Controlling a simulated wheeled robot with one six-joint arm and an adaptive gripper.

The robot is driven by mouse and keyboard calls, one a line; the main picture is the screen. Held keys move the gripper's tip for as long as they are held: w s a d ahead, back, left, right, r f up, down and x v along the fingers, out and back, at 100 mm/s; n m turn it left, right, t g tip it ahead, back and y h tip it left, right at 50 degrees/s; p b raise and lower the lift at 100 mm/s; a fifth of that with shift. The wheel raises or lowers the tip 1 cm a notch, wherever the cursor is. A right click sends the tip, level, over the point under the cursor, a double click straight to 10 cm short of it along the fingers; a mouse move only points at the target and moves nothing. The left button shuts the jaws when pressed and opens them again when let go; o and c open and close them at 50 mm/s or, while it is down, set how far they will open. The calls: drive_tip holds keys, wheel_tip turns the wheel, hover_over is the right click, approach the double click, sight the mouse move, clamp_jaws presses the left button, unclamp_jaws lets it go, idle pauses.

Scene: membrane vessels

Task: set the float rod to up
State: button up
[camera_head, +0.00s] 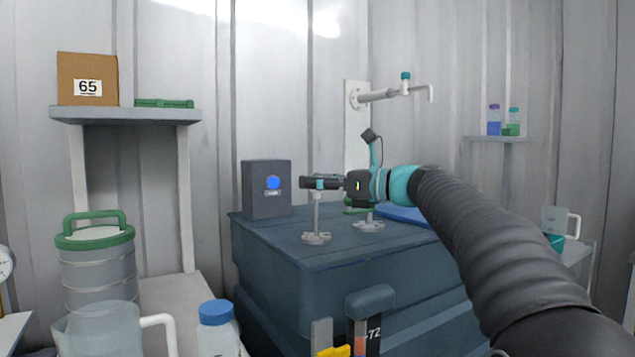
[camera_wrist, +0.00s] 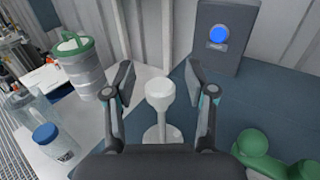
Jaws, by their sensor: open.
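A pale grey upright rod (camera_head: 317,210) stands on a round bolted flange on the dark blue tank lid; I take it to be the float rod. In the wrist view its rounded white head (camera_wrist: 160,92) shows between my fingers, with the flange below it. My gripper (camera_head: 312,183) is at the top of the rod and hides its head in the head view. In the wrist view my gripper (camera_wrist: 160,78) is open, one finger on each side of the head, with a visible gap to both.
A grey box with a blue round light (camera_head: 266,190) stands behind the rod on the tank (camera_head: 300,262). A green handle (camera_wrist: 262,150) on a second flange is close by on the right. A green-lidded canister (camera_head: 97,262) stands at left.

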drive_tip(key=v, duration=1.2)
drive_tip(key=s+a+f+n+g+h, duration=0.15)
drive_tip(key=s+f+n+h, duration=0.65)
drive_tip(key=s+f, duration=0.8)
drive_tip(key=s+d+f+n+h, duration=0.4)
drive_tip(key=s+f+n, duration=0.3)
drive_tip(key=f, duration=0.3)
drive_tip(key=s+d+f+n+h, duration=0.4)
drive_tip(key=s+f+n, duration=0.3)
drive_tip(key=s+f, duration=0.3)
drive_tip(key=shift+d+f+h, duration=0.3)
drive_tip(key=shift+d+f, duration=0.25)
drive_tip(key=shift+d, duration=0.25)
drive_tip(key=shift+s, duration=0.15)
